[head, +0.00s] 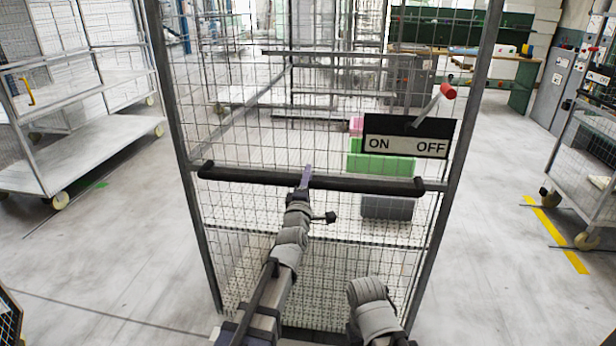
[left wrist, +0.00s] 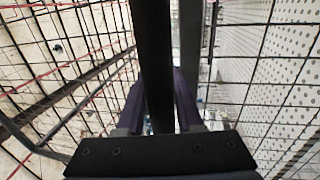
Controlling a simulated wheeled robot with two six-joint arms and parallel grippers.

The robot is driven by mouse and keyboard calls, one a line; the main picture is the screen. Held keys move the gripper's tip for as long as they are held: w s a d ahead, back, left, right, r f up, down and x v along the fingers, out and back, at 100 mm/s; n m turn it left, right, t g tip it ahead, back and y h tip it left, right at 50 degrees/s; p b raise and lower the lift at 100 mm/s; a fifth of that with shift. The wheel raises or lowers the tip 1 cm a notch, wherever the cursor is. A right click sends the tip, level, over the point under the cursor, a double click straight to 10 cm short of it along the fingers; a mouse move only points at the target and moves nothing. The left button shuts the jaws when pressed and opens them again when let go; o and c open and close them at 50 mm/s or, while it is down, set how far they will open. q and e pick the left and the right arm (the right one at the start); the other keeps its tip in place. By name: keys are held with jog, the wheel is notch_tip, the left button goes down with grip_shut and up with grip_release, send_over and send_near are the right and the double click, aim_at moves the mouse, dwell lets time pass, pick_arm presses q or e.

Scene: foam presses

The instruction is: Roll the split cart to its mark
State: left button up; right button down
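A tall wire-mesh cart (head: 181,120) stands straight in front of me, with a black horizontal handle bar (head: 245,175) across its near side. A black and white ON/OFF plate (head: 385,145) is on its upper right, with a red-knobbed lever (head: 447,92) tilted up toward the OFF side. My left gripper (head: 306,178) is at the middle of the handle. In the left wrist view the bar (left wrist: 155,60) runs between its two purple fingers, which lie close against both sides. Part of my right arm shows low in the head view; its gripper is out of sight.
Green crates (head: 385,165) and a grey crate (head: 388,208) show through the mesh. A shelf trolley (head: 90,155) stands at left and a mesh cart (head: 590,150) at right. A yellow floor stripe (head: 560,240) lies at right, a small green floor patch (head: 101,185) at left. Floor beside the cart is clear.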

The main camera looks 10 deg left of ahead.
pick_arm(q)
jog(key=o, duration=0.4)
jog(key=shift+w, duration=0.2)
jog(key=s+f+b, duration=0.1)
jog(key=s, duration=0.6)
jog(key=shift+s+f, duration=0.25)
jog(key=shift+s, duration=0.1)
